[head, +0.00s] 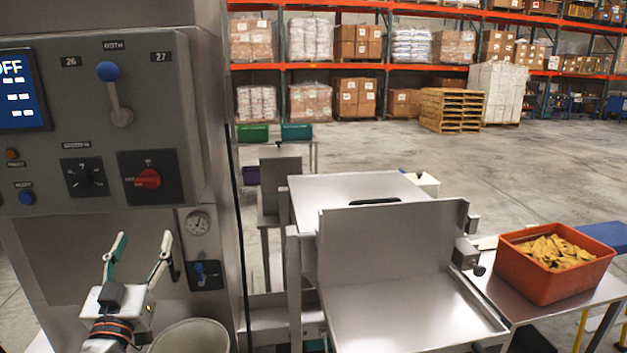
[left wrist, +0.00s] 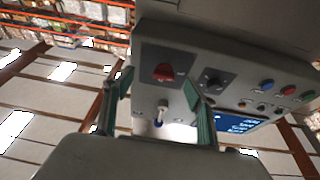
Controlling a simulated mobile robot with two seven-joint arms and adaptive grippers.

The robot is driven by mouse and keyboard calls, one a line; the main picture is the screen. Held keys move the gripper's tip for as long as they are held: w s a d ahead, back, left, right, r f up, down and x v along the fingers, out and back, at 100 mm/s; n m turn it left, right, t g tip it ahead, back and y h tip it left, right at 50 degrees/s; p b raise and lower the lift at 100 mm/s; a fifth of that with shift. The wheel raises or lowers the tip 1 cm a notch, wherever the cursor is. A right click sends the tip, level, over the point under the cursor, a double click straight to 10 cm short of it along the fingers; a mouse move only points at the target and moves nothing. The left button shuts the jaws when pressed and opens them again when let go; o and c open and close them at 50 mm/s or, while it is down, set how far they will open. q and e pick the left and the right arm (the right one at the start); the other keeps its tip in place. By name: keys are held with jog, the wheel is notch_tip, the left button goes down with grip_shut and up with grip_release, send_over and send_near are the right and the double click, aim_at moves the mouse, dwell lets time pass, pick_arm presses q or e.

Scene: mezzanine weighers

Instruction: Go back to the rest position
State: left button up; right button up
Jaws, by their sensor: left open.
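My left gripper (head: 140,254) is at the lower left of the head view, pointing up, with its two fingers spread apart and nothing between them. It is in front of the steel machine body, below the grey control panel (head: 95,120). In the left wrist view the open fingers (left wrist: 158,98) frame the panel, which appears upside down. The panel has a blue-knobbed lever (head: 108,72), a red rotary knob (head: 148,179), a black rotary knob (head: 85,180) and a screen (head: 18,90) reading OFF. My right gripper is not in view.
A round gauge (head: 198,222) and a small blue-tipped switch (head: 201,270) are right of my left gripper. A round container (head: 190,338) stands just below. A steel tray (head: 390,310) is at centre right. An orange bin (head: 552,285) of yellow pieces sits on a side table.

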pick_arm(q)
jog(key=s+d+f+m+g+h, duration=0.1)
jog(key=d+f+g+h, duration=0.15)
jog(key=f, duration=0.65)
jog(key=s+d+f+m+g+h, duration=0.1)
jog(key=d+f+m, duration=0.15)
jog(key=f, duration=0.55)
jog(key=s+d+f+m+g+h, duration=0.1)
jog(key=s+d+f+g, duration=0.2)
jog(key=s+d+f, duration=0.3)
jog(key=s+d+f+m+g+h, duration=0.1)
jog(key=s+d+f+g, duration=0.3)
jog(key=s+f, duration=1.2)
notch_tip(320, 180, down, 8)
jog(key=shift+s+d+f+m+h, duration=0.1)
jog(key=shift+s+d+m+h, duration=0.3)
jog(key=shift+d, duration=0.45)
jog(key=shift+w, duration=0.1)
